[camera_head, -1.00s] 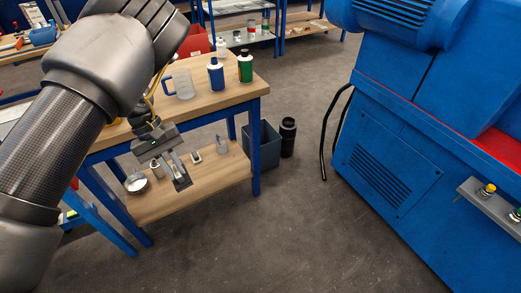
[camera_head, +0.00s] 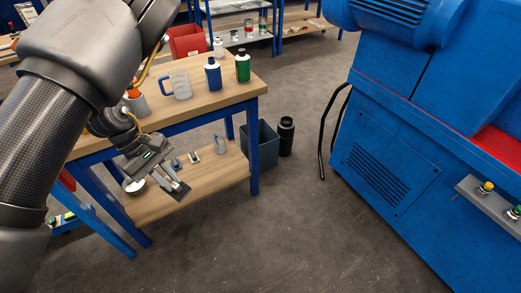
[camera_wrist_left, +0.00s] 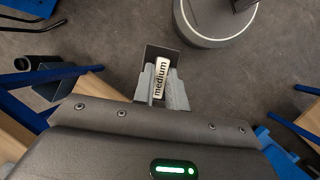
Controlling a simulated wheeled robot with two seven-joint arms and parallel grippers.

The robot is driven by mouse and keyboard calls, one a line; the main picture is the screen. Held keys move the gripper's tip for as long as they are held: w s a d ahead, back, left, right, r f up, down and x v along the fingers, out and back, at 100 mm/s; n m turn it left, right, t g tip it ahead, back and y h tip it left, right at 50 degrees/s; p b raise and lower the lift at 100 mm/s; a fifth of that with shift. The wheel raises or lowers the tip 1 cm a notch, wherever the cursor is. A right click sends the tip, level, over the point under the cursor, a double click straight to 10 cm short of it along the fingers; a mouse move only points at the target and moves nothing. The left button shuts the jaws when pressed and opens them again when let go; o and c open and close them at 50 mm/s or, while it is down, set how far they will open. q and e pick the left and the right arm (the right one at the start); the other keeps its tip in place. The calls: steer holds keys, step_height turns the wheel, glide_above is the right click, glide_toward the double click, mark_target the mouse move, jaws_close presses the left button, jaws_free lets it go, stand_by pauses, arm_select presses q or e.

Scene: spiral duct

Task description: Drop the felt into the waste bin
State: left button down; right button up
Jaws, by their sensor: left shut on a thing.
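My left gripper (camera_head: 176,184) is shut on a dark, flat, square piece, the felt (camera_wrist_left: 160,54). It holds the felt in the air in front of the workbench's lower shelf. In the left wrist view a white strip marked "medium" lies between the two grey fingers (camera_wrist_left: 163,84). In the head view the felt (camera_head: 182,193) is small and partly covered by the fingers. The waste bin, a grey open-topped box (camera_head: 264,146), stands on the floor by the bench's right leg, to the right of and beyond the gripper. My right gripper is not in view.
The workbench (camera_head: 228,92) carries a clear jug, a blue bottle and a green bottle. Its lower shelf (camera_head: 212,182) holds small items and a round pan. A black cylinder (camera_head: 286,137) stands beside the bin. A blue machine (camera_head: 405,150) fills the right. The floor between is clear.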

arm_select(q)
steer(key=shift+d, duration=0.2)
step_height(320, 180, down, 11)
steer(key=m+g+y, duration=0.2)
steer(key=m+g, duration=0.1)
steer(key=m, duration=0.7)
steer(key=shift+s+r+y, duration=0.15)
steer(key=shift+s+y, duration=0.25)
steer(key=shift+s, duration=0.05)
